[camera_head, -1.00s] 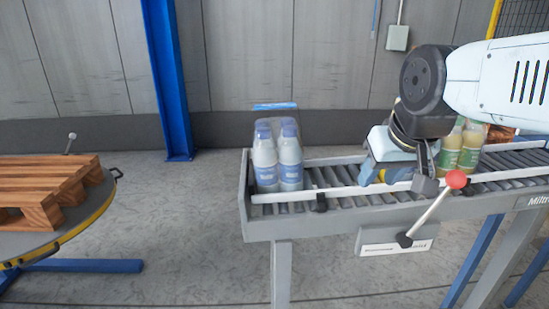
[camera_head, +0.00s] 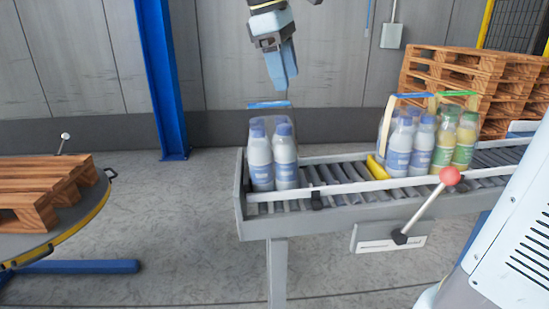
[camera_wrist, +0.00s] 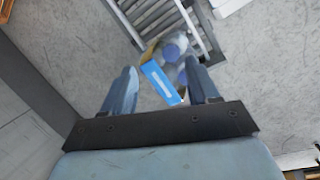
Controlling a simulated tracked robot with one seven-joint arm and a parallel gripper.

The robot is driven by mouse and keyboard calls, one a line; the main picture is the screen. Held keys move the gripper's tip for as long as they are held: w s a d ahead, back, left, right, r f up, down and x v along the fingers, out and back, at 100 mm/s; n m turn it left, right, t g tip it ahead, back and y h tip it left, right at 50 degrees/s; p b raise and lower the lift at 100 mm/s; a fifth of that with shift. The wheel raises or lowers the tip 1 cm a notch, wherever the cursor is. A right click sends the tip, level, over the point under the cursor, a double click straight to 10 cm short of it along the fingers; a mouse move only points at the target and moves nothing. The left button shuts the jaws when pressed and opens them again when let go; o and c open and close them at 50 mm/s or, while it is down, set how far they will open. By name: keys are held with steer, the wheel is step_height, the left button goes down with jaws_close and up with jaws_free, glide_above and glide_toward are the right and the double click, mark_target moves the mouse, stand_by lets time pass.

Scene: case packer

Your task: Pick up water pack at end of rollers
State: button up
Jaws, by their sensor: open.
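The water pack (camera_head: 273,160), white bottles with blue caps in clear wrap with a blue handle strip on top, stands upright at the left end of the rollers (camera_head: 340,181). My gripper (camera_head: 285,80) hangs above the pack in the head view, apart from it and empty. In the wrist view the blue handle strip (camera_wrist: 161,83) and blue caps show between and beyond the two open fingers of my gripper (camera_wrist: 166,88). The pack's lower part is hidden there.
More packs of white bottles (camera_head: 409,146) and green-yellow bottles (camera_head: 455,142) stand farther right on the rollers, near a yellow piece (camera_head: 377,168). A red-knobbed lever (camera_head: 449,176) rises at the front. A pallet (camera_head: 40,190) lies left; stacked pallets (camera_head: 455,75) stand behind right.

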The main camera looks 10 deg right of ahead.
mark_target(271, 103)
steer(key=w+a+r+n+g+h, duration=0.1)
steer(key=w+a+r+n, duration=0.35)
steer(key=a, duration=0.35)
steer(key=shift+n, duration=0.25)
steer(key=x, duration=0.8)
steer(key=shift+s+d+f, duration=0.1)
steer(key=shift+d+f, duration=0.15)
steer(key=shift+d, duration=0.1)
steer(key=shift+s+d+x, duration=0.1)
steer(key=shift+d+x, duration=0.1)
steer(key=shift+x, duration=1.1)
steer(key=shift+s+d+x, duration=0.1)
steer(key=shift+d+x, duration=0.15)
steer(key=shift+x, duration=1.05)
steer(key=shift+r, duration=0.15)
steer(key=shift+c, duration=0.4)
jaws_close()
